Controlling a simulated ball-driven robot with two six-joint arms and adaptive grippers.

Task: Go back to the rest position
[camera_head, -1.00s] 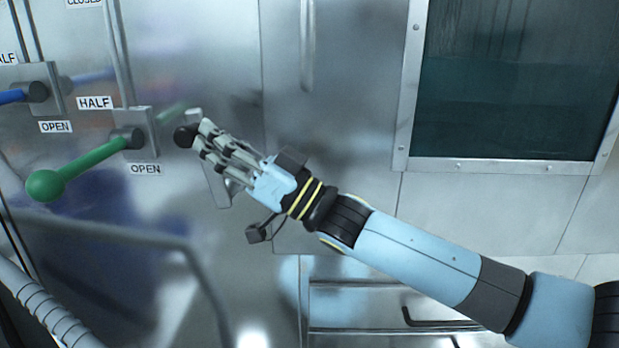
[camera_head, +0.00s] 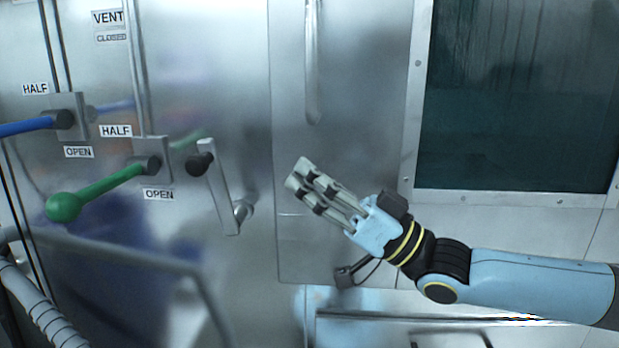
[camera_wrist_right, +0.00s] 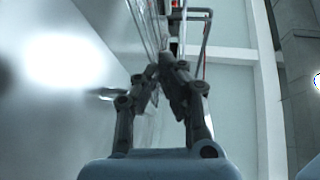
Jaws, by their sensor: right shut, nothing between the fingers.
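My right gripper (camera_head: 305,173) comes in from the right in the head view. It is in the air in front of the metal panel, to the right of a crank handle (camera_head: 220,185) with a black knob, and apart from it. In the right wrist view the fingers of the right gripper (camera_wrist_right: 160,72) meet at the tips with nothing between them. My left gripper is not in view.
A green lever (camera_head: 105,188) and a blue lever (camera_head: 28,126) stick out from the panel at left. A vertical bar handle (camera_head: 312,60) and a dark window (camera_head: 515,95) are behind my arm. A grey rail (camera_head: 120,252) crosses the lower left.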

